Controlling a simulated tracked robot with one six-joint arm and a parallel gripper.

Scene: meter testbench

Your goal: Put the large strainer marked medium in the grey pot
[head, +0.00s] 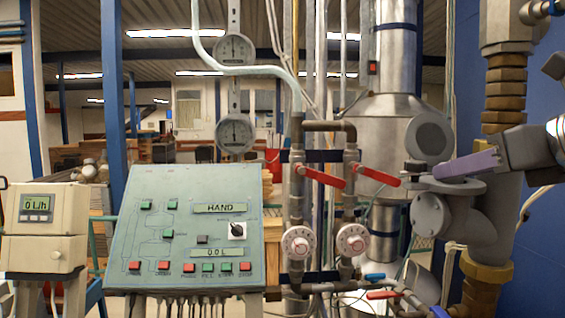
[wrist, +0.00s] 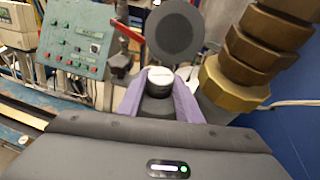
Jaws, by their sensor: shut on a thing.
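My gripper (head: 438,170), with purple fingers, is right over the open top of the grey pot (head: 440,212) at the right of the head view. In the wrist view the fingers are shut on a round dark piece with a pale silver band, which I take to be the strainer (wrist: 163,77). No marking on it can be read. The head view shows no strainer body; the fingers and pot rim hide that area, so I cannot tell how deep it sits. The pot's round grey lid (head: 429,137) stands raised behind the fingers, and also shows in the wrist view (wrist: 173,32).
Red valve handles (head: 320,177) and (head: 379,176) are left of the pot. A brass-coloured pipe stack (head: 504,95) rises close behind it on the right, before a blue wall (head: 540,240). A control panel (head: 190,235) and a flow meter (head: 45,230) stand further left.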

